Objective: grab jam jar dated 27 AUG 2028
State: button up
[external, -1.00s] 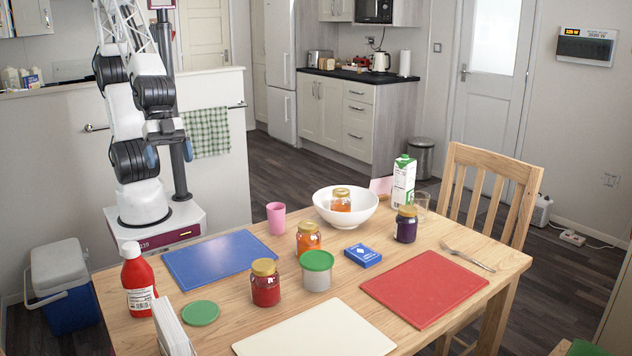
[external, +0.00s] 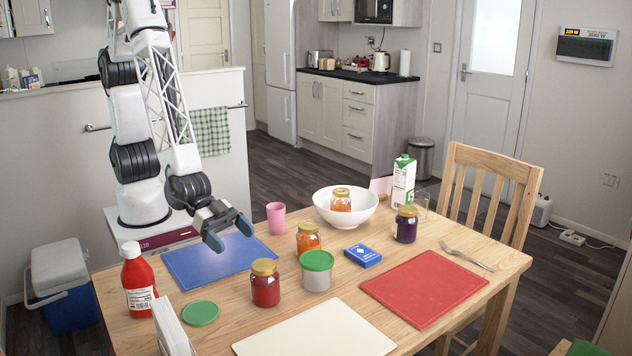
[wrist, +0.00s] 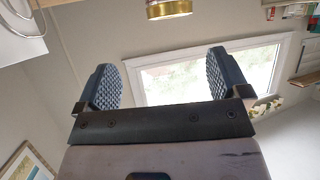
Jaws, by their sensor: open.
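Gold-lidded jam jars stand about the table: a red one (external: 265,288) near the front, an orange one (external: 308,242) behind it, another orange one (external: 341,204) inside the white bowl (external: 330,216), and a dark purple one (external: 406,230) at right. No date is readable on any jar. My gripper (external: 229,233) is open and empty above the blue board, left of the jars and apart from them. In the wrist view its two fingers are spread, with a gold lid (wrist: 168,10) cut off at the top edge; I cannot tell whose lid it is.
A green-lidded tub (external: 316,278) stands right beside the red jar. A ketchup bottle (external: 138,285), pink cup (external: 276,218), blue box (external: 363,256), carton (external: 402,185) and fork (external: 468,256) also stand or lie there. Blue (external: 185,272), red (external: 425,288) and cream (external: 315,332) boards lie flat.

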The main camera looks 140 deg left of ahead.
aim_at(264, 264)
jog(key=shift+w+a+f+t+y, duration=0.15)
jog(key=shift+a+f, duration=0.1)
jog(key=shift+f, duration=0.25)
jog(key=shift+w+a+f+t+y, duration=0.15)
jog(key=shift+a+f+y, duration=0.1)
jog(key=shift+f, duration=0.2)
jog(key=shift+w+a+f+y, duration=0.15)
jog(key=shift+a+f, duration=0.1)
jog(key=shift+f, duration=0.25)
jog(key=shift+w, duration=0.1)
jog(key=shift+x, duration=1.25)
jog(key=shift+x, duration=2.55)
jog(key=shift+r, duration=0.1)
jog(key=shift+w, duration=0.1)
jog(key=c, duration=1.6)
jog(key=shift+r, duration=0.15)
